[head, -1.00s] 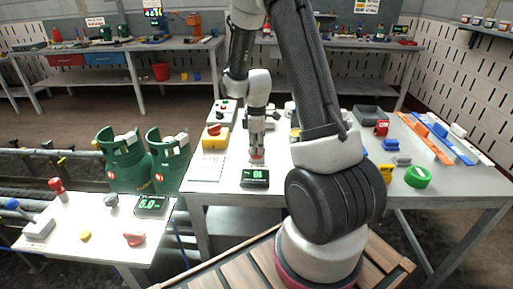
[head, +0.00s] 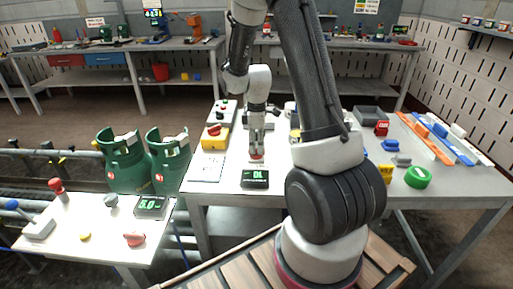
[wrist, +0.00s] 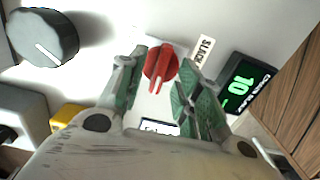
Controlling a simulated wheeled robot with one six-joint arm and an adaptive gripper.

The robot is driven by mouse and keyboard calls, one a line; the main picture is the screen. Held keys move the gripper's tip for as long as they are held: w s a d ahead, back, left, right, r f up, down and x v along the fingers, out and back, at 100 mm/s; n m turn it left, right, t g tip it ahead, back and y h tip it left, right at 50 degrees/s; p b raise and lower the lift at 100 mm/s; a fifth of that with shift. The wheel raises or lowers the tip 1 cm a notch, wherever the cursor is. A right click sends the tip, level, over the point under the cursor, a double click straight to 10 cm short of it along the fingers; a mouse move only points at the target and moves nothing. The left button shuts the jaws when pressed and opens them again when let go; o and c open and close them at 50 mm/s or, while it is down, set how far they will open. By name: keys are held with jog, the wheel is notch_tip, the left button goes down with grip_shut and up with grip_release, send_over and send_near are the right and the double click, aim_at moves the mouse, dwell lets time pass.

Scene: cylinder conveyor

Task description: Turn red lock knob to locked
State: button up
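A red knob (wrist: 160,66) with a pale pointer line sits between my gripper's fingertips in the wrist view. Its pointer line runs toward the bottom of that picture.
A green-digit display (head: 255,178) stands just in front of the knob. A large grey dial (wrist: 43,38) is beside it in the wrist view. A yellow box with a red knob (head: 215,137) is to the left. A side table (head: 105,225) holds another red knob (head: 134,239).

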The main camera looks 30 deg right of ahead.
notch_tip(320, 180, up, 11)
jog(key=shift+f, duration=0.2)
dwell(0.5)
jog(key=s+a+r+m+t, duration=0.2)
jog(key=s+r+m, duration=0.3)
jog(key=s, duration=0.6)
jog(key=s+a+r+m+t, duration=0.2)
jog(key=s+r+m, duration=0.4)
jog(key=s+r, duration=0.4)
jog(key=shift+s+a, duration=0.6)
jog(key=shift+s, duration=0.65)
